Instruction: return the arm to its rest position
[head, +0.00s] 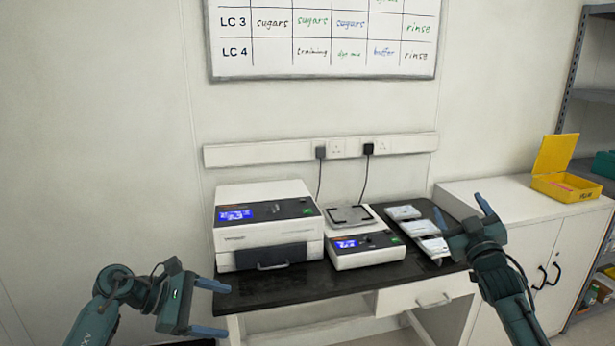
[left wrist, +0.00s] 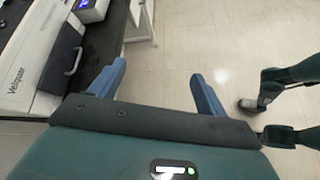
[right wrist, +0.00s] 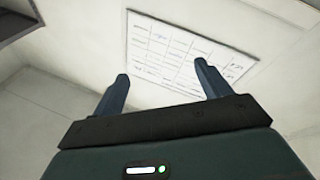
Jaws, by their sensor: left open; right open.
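My left gripper (head: 212,308) is at the lower left of the head view, in front of the bench's left end. Its two blue fingers are apart and nothing is between them; in the left wrist view (left wrist: 162,88) floor shows between them. My right gripper (head: 462,222) is raised at the right of the head view, in front of the bench's right end and the white cabinet. Its fingers are spread and empty; in the right wrist view (right wrist: 160,88) the wall shows between them.
A black-topped bench (head: 290,290) carries a large white instrument (head: 268,222), a smaller balance-like device (head: 365,258) and several white packs (head: 420,228) in a row. A white cabinet (head: 525,202) holds an open yellow box (head: 565,187). A whiteboard (head: 325,35) hangs above.

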